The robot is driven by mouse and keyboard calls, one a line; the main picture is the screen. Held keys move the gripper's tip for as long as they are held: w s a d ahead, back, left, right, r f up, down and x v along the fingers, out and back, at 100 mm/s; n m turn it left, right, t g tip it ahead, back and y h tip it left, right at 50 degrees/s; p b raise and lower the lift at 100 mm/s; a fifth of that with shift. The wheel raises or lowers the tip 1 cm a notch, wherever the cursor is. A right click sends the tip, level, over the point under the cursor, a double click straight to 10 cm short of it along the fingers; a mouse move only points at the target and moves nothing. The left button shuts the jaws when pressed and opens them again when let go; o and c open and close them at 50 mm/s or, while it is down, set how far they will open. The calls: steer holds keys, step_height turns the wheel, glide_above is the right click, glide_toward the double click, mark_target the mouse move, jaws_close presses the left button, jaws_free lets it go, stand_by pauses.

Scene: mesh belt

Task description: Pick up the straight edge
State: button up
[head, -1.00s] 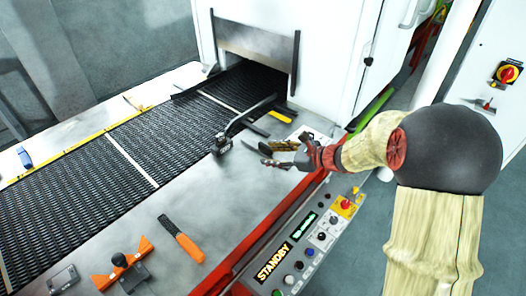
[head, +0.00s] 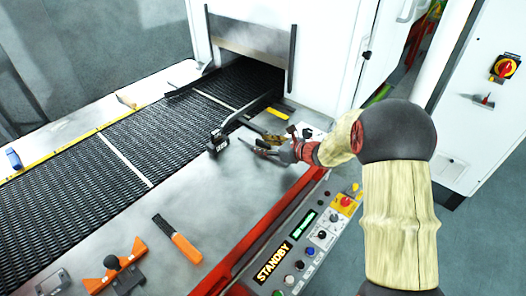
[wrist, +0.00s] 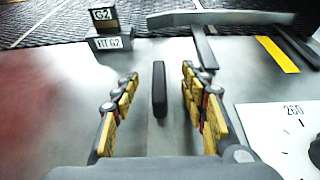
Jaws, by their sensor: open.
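My gripper (head: 258,146) is open over the metal deck beside the belt, near the control panel. In the wrist view its two yellow-padded fingers (wrist: 161,72) stand apart. A short, narrow black bar (wrist: 159,100) shows between them, with clear gaps on both sides. It may be the straight edge, but I cannot tell for sure. I cannot tell its height relative to the fingertips.
A small block marked G2 (wrist: 108,42) stands just beyond the gripper. A dark rail (head: 247,112) and yellow strip (wrist: 278,53) lie near the belt mouth. An orange-handled brush (head: 184,246) and orange tool with black knob (head: 112,268) lie on the near deck.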

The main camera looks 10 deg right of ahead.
steer(key=c, duration=0.3)
steer(key=c, duration=0.8)
steer(key=shift+r, duration=0.1)
jaws_close()
